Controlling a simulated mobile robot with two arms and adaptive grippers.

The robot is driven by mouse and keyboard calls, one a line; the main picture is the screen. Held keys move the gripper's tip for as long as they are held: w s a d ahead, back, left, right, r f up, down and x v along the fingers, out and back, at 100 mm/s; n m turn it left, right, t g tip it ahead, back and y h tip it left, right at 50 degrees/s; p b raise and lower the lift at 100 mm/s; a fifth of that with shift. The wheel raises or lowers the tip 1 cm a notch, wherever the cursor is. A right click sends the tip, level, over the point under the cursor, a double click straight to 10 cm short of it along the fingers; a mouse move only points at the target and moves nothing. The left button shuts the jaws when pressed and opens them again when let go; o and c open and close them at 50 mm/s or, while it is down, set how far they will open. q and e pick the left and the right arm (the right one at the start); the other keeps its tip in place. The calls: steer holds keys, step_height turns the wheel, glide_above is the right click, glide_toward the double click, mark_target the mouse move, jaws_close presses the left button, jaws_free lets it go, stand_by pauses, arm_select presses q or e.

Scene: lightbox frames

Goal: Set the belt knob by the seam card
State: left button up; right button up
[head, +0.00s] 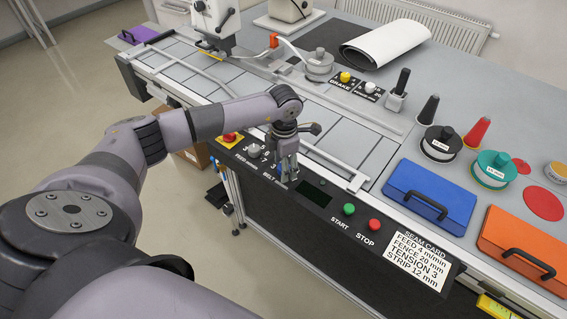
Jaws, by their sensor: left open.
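The seam card (418,262) is a white label at the right of the black front panel. It reads FEED 4 m/min, FENCE 20 mm, TENSION 3, STRIP 12 mm. My left gripper (286,176) is open and points down over the panel, at the belt knob's place beside the BELT lettering. The gripper hides most of the belt knob; a little blue shows by the fingers. I cannot tell the knob's setting or whether the fingers touch it. The feed knob (253,150) is light grey, left of the gripper, with numbers around it. My right gripper is out of view.
A red-and-yellow stop button (229,139) sits left of the feed knob. A dark display (313,192), green START button (349,209) and red STOP button (374,225) lie right of the gripper. A blue case (428,197) and orange case (520,246) stand on the table.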

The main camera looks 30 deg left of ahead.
arm_select(q)
steer(key=c, duration=1.1)
steer(key=shift+c, duration=0.2)
steer(key=shift+n, duration=0.4)
steer(key=n+b, duration=0.2)
steer(key=shift+f+n, duration=0.1)
steer(key=shift+n, duration=0.3)
steer(key=n+b, duration=0.2)
steer(key=n, duration=0.3)
steer(key=shift+n, duration=0.3)
steer(key=o, duration=1.1)
steer(key=shift+o, duration=0.2)
